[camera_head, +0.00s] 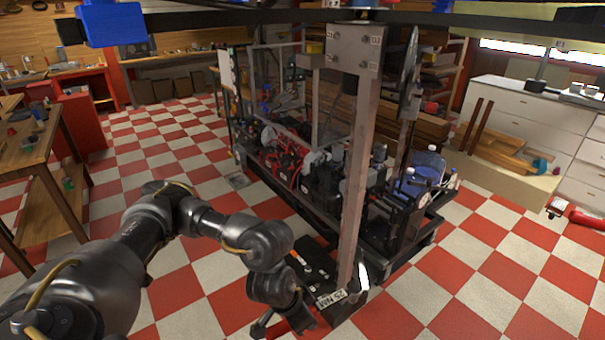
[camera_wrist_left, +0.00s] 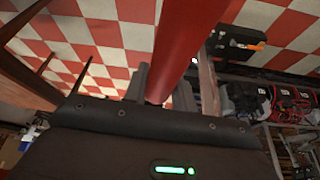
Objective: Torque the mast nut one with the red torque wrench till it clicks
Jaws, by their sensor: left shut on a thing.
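My left gripper (camera_head: 283,322) is low in the head view, in front of the foot of the metal post. The left wrist view shows its two fingers (camera_wrist_left: 172,88) shut around the thick red shaft of the torque wrench (camera_wrist_left: 190,35). The shaft runs up out of that picture, so its far end is hidden there. In the head view the arm hides most of the wrench. A white tag reading 25 NM (camera_head: 332,298) shows just right of the gripper. I cannot tell which fastener is mast nut one. My right gripper is not in view.
The metal post (camera_head: 360,180) rises to a bolted plate (camera_head: 350,48) under a dark overhead beam. A cart with batteries and red cables (camera_head: 290,165) stands behind it. A wooden table (camera_head: 30,135) is at left, white drawers (camera_head: 530,115) at right. Checkered floor (camera_head: 180,265) is open at left.

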